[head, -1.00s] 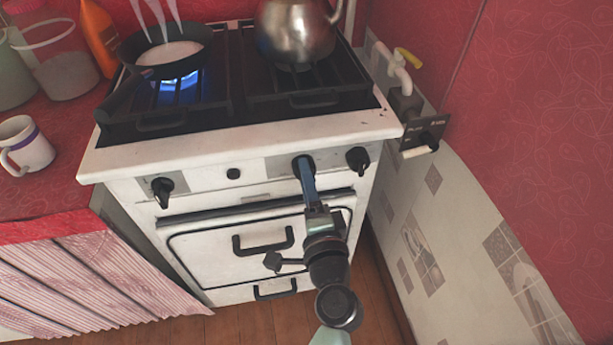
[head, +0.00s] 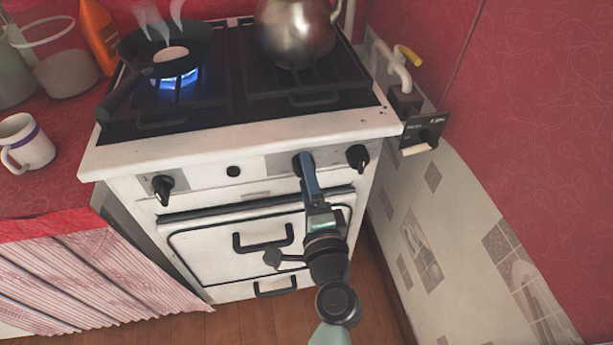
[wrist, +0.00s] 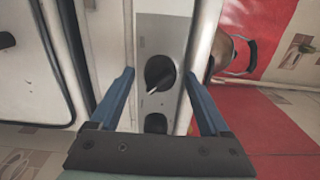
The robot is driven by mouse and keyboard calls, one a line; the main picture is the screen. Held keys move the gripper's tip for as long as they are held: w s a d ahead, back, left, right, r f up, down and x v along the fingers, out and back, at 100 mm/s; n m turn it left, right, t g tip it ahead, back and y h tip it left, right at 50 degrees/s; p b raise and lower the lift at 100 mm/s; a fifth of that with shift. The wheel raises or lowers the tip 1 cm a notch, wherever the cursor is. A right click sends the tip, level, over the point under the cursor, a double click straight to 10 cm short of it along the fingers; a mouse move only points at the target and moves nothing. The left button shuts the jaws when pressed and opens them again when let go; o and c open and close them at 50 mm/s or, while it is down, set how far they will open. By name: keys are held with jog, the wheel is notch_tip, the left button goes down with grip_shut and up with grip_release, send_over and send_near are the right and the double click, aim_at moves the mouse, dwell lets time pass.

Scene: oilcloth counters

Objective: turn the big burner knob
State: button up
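The white stove's front panel carries a black left knob (head: 162,189), a black middle knob (head: 297,164) and a black right knob (head: 357,157). The frames do not label which one is the big burner knob. My gripper (head: 306,166) is at the middle knob and partly covers it in the head view. In the wrist view, the blue fingers of my gripper (wrist: 159,76) are spread apart. A round black knob (wrist: 158,70) with a pale pointer lies between the fingertips, with gaps on both sides. Another dark knob (wrist: 155,123) shows nearer my gripper's base.
A frying pan (head: 135,72) sits over a lit blue flame (head: 178,83) at the left. A metal kettle (head: 295,30) stands on the right grate. The oven handle (head: 262,240) is below the panel. A wall pipe (head: 398,70) is close at right.

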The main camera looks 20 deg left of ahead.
jog(key=v, duration=1.3)
